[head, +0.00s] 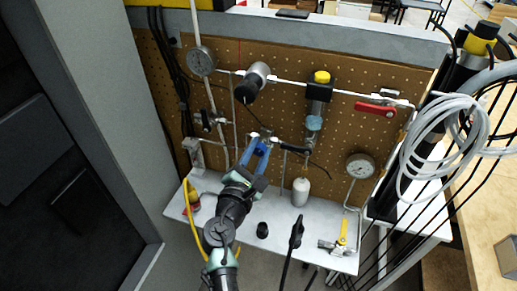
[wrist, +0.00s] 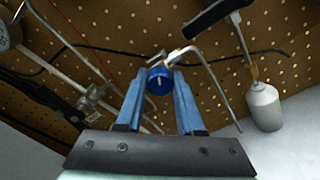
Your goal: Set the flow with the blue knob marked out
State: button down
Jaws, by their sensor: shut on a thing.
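The blue knob (wrist: 159,79) sits on a small metal valve in front of the pegboard. In the wrist view its round face shows a pale mark between my fingertips. My gripper (wrist: 160,88) has two blue fingers, one on each side of the knob, and is shut on it. In the head view my gripper (head: 262,146) reaches up to the valve at the middle of the board, and its fingers mostly hide the knob. A thin bent metal tube runs from the valve down to the right in the wrist view.
The pegboard (head: 285,118) carries a round gauge (head: 201,61), a yellow-topped regulator (head: 321,78), a red-handled valve (head: 375,108) and a lower gauge (head: 360,166). A black-handled valve (head: 295,149) is close right of my gripper. A white bottle (head: 301,191) stands below. Coiled white tubing (head: 440,135) hangs at right.

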jog(key=shift+f, duration=0.1)
jog(key=c, duration=0.5)
grip_release()
jog(key=v, duration=1.3)
jog(key=shift+b, duration=0.3)
jog(key=shift+r, duration=0.2)
